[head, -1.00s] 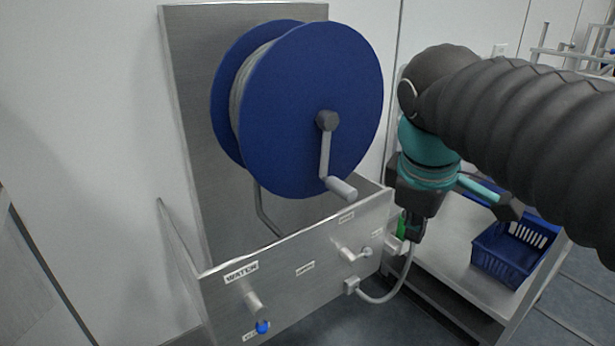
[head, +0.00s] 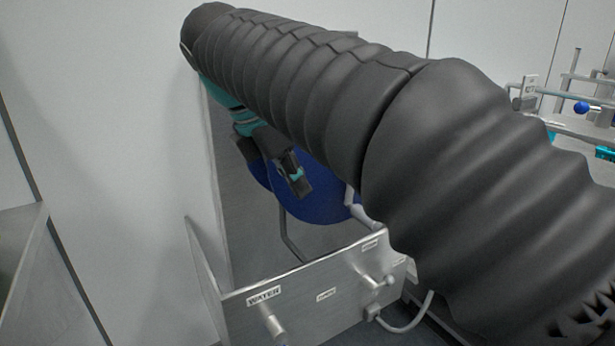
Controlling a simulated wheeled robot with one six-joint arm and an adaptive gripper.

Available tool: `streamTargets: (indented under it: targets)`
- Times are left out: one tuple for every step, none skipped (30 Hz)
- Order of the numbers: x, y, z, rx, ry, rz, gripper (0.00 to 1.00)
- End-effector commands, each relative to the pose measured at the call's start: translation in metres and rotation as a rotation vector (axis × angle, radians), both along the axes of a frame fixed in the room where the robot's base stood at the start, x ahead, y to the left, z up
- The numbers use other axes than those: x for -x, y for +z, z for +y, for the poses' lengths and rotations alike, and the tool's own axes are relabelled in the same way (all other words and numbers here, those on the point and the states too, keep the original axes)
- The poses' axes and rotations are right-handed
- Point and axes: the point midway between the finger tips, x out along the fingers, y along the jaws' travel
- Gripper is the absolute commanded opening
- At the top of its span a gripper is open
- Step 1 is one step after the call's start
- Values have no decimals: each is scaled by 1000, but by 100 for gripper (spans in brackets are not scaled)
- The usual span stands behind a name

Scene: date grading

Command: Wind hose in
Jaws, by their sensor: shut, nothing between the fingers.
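The blue hose reel (head: 325,208) stands against a steel back plate (head: 232,170). My arm hides most of it, including the wound hose and the hub. The lower end of the crank, with its grey handle (head: 362,212), shows just below my arm, to the right of my gripper. A grey tube (head: 290,240) runs down from the reel behind the front panel; I cannot tell if it is the hose. My gripper (head: 302,188) is shut and empty. It points down in front of the reel's left part, apart from the crank handle.
A steel front panel (head: 338,318) below the reel carries a WATER label (head: 264,295), a tap (head: 272,322) and a lever valve (head: 376,284). A grey cable (head: 408,325) loops at its right end. A steel surface (head: 25,250) stands at left. Bare wall lies between.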

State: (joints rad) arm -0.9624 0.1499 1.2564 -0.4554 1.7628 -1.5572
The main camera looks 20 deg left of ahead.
Motion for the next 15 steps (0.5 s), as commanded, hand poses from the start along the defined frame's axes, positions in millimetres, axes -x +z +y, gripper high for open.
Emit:
streamTargets:
  targets:
    - [-3,-10,-4,2,-2,1,0]
    - [-5,-15,-6,1,-2,1,0]
    - [-7,-22,-8,2,-2,1,0]
    - [-10,-28,-10,1,-3,1,0]
    - [-12,-34,-11,1,-3,1,0]
    - [-14,-41,-13,1,-3,1,0]
    - [-16,-46,-15,1,-3,1,0]
    - [-18,-50,-16,1,-3,1,0]
    - [-20,-57,-18,0,-4,0,0]
    - [-22,-62,-20,0,-4,0,0]
    - [-23,-66,-21,0,-4,0,0]
    - [-28,-67,-25,-2,-5,-1,0]
    - [-32,-68,-28,-2,-6,-2,0]
    - [-35,-69,-31,-2,-7,-1,0]
    - [-38,-71,-34,-3,-5,-1,0]
